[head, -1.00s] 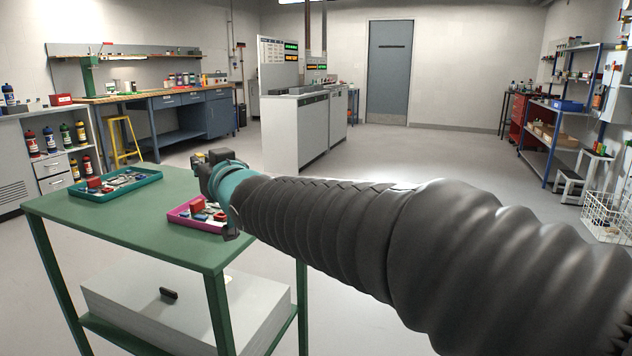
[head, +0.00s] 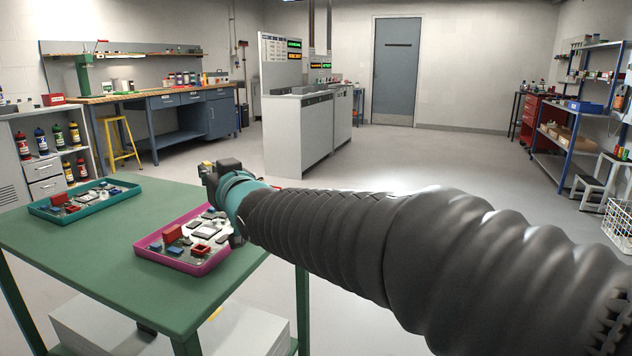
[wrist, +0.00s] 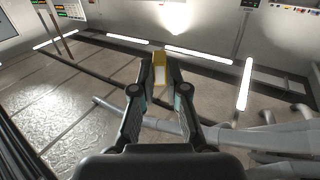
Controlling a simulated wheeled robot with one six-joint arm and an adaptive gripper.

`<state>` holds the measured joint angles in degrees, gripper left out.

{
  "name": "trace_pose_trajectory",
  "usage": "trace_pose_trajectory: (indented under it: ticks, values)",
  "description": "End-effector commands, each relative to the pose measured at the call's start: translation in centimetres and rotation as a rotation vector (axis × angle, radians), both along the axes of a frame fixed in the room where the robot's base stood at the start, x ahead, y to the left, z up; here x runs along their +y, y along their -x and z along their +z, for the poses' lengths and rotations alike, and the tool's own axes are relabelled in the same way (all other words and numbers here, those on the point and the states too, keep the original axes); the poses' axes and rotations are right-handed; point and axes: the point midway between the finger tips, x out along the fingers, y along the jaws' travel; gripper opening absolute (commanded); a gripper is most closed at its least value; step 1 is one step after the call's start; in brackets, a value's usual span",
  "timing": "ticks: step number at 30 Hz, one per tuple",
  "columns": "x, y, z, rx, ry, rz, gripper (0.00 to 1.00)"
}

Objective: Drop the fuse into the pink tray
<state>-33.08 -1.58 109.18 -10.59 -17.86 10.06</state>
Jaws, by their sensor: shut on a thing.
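The pink tray (head: 166,261) sits on the right part of the green table in the head view, with small parts lying in it. My gripper (head: 206,170) is up above the table, near the far right side of the pink tray as seen in the picture. In the wrist view my gripper (wrist: 160,82) is shut on a small yellow and pale piece, the fuse (wrist: 159,68), held at the fingertips. In the head view the gripper body hides most of it. My arm hides the tray's right edge.
A teal tray (head: 50,212) with parts sits at the left on the green table (head: 95,265). The tabletop between the trays is bare. A workbench, grey cabinets and shelves stand farther back.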

Motion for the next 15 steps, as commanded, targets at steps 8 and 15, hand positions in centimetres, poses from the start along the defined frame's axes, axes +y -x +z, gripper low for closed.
trace_pose_trajectory:
  ticks: [8, 15]
  values:
    - [0.1, 0.1, -2.8, 0.001, -0.002, 0.002, 0.0]
    - [0.2, 0.1, -2.9, 0.0, -0.001, 0.003, 0.0]
